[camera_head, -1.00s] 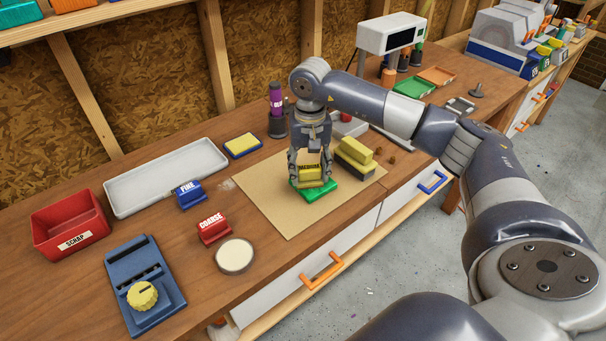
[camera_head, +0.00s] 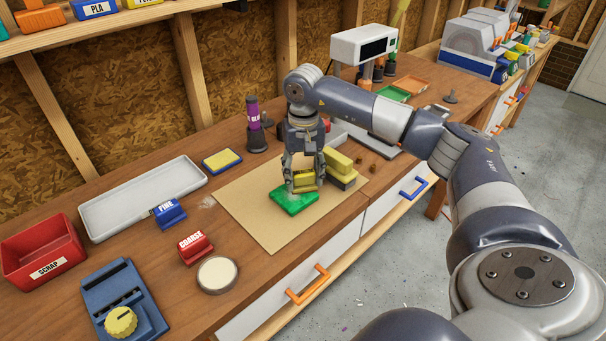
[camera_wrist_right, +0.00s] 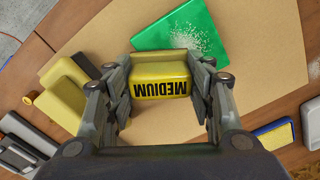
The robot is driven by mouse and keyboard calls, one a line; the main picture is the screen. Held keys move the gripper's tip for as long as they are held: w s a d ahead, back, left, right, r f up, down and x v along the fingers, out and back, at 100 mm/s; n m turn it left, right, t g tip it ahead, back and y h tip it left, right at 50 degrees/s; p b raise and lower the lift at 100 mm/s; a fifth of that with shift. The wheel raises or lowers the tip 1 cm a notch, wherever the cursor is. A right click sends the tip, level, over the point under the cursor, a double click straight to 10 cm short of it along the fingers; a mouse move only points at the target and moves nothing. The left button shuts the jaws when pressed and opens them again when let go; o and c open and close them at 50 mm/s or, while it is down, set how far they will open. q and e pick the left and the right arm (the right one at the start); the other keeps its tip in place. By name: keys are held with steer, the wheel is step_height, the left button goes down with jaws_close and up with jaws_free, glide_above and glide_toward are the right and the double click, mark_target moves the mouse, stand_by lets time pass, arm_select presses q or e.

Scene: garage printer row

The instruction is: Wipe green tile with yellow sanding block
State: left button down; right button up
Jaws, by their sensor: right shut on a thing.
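The green tile (camera_head: 290,203) lies on a tan mat (camera_head: 243,220) on the workbench. White dust is on its surface, clearer in the right wrist view, where the tile (camera_wrist_right: 172,36) is at the top. My right gripper (camera_head: 305,188) is shut on the yellow sanding block (camera_head: 304,180), which reads MEDIUM in the right wrist view (camera_wrist_right: 160,76). The block is at the tile's far right part; I cannot tell whether it touches the tile. My left gripper is not in view.
A blue FINE block (camera_head: 169,213) and a red COARSE block (camera_head: 195,246) stand left of the mat. A yellow block on a dark base (camera_head: 341,172) is close to the right of my gripper. A round white-topped tin (camera_head: 217,274) and red SCRAP bin (camera_head: 42,252) are nearer left.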

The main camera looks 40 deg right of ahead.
steer(key=shift+s+a, duration=0.1)
steer(key=shift+a, duration=3.3)
steer(key=shift+d, duration=0.1)
step_height(320, 180, up, 6)
steer(key=p, duration=0.3)
steer(key=shift+p, duration=0.35)
step_height(320, 180, up, 3)
steer(key=shift+r+p, duration=0.1)
steer(key=shift+p, duration=0.7)
